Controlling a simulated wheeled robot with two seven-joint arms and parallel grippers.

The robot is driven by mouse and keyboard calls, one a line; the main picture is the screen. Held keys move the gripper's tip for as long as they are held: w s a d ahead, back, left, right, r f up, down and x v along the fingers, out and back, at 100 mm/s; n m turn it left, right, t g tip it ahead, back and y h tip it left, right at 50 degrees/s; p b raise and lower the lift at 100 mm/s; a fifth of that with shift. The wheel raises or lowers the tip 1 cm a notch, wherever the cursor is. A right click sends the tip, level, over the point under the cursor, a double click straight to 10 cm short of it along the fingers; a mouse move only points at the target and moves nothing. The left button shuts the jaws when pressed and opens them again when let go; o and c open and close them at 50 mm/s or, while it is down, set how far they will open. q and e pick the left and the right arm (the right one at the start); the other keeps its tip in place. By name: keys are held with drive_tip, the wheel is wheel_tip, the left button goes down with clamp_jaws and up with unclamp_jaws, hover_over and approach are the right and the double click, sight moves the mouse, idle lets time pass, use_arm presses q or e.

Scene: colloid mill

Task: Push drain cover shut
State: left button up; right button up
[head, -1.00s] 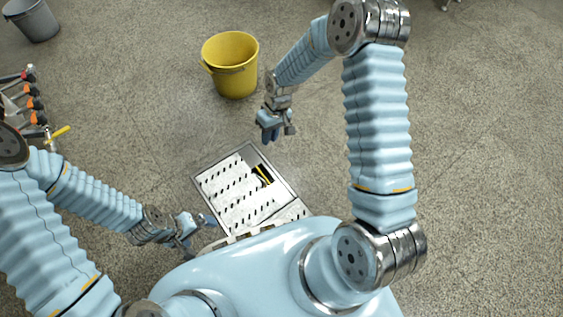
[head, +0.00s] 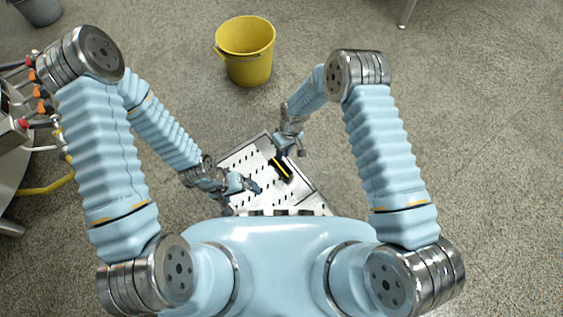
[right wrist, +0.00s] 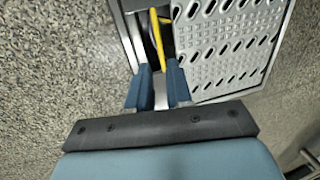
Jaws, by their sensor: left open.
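The drain cover (head: 239,161) is a pale slotted plate in a metal floor frame, in front of my base. A small dark opening (head: 283,170) with a yellow bar lies along its right side. My left gripper (head: 258,189) is open and empty, low over the middle of the cover; contact cannot be told. My right gripper (head: 281,151) is at the far end of the opening. In the right wrist view its two blue fingers (right wrist: 159,66) stand apart, with the yellow bar (right wrist: 158,38) running between their tips. The slotted cover (right wrist: 225,45) lies to their right.
A yellow bucket (head: 245,55) stands on the floor beyond the drain. A grey bucket (head: 40,10) is at the far left. Equipment with orange-capped fittings (head: 40,92) and a yellow pipe (head: 48,188) stands at left.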

sight(279, 166)
wheel_tip(279, 166, down, 6)
drive_tip(key=a+b, duration=0.1)
drive_tip(key=shift+s+f, duration=0.2)
drive_tip(key=shift+s, duration=0.15)
clamp_jaws()
idle(1.2)
